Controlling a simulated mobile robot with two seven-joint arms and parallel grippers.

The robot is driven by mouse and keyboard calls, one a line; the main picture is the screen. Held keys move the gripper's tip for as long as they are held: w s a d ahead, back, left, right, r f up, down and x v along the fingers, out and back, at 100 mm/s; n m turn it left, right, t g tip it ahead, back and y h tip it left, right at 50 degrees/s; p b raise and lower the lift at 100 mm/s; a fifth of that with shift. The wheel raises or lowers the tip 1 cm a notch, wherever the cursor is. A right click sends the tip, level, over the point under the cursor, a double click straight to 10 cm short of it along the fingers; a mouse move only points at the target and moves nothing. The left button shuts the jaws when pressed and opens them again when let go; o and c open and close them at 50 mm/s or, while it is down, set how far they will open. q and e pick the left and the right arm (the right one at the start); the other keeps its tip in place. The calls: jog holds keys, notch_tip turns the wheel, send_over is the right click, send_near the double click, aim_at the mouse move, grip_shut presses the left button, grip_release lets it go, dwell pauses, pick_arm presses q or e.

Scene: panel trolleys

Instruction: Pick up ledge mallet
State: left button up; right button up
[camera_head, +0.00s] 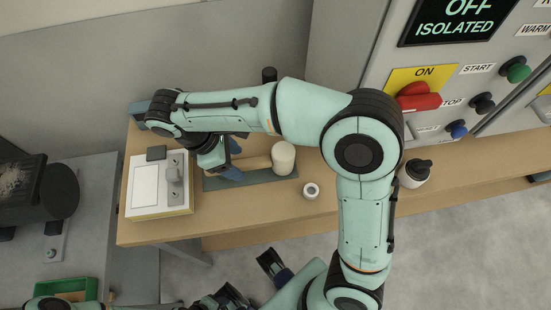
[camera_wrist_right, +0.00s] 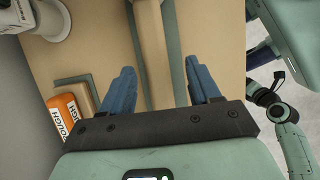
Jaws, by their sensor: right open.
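The mallet lies on its side on a grey-green mat (camera_head: 262,179) on the wooden bench. Its pale cylindrical head (camera_head: 283,158) points right, and its wooden handle (camera_head: 256,162) runs left toward my right gripper (camera_head: 233,160). In the right wrist view the handle (camera_wrist_right: 151,42) runs between the two blue fingers of my right gripper (camera_wrist_right: 162,82), which are open with space on both sides. The mallet head is outside that view. A dark and blue gripper part at the bottom of the head view seems to be my left gripper (camera_head: 272,264); its jaws cannot be made out.
A white box with a switch (camera_head: 159,185) stands left of the mat. A small white ring (camera_head: 311,190) and a dark-capped bottle (camera_head: 414,173) are to the right. A control panel (camera_head: 450,70) rises behind.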

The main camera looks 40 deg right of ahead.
aim_at(240, 162)
jog(key=b+x, duration=0.1)
jog(key=x, duration=0.3)
jog(key=shift+d+f, duration=0.15)
jog(key=shift+d, duration=0.15)
jog(key=shift+w, duration=0.1)
grip_shut()
dwell(1.0)
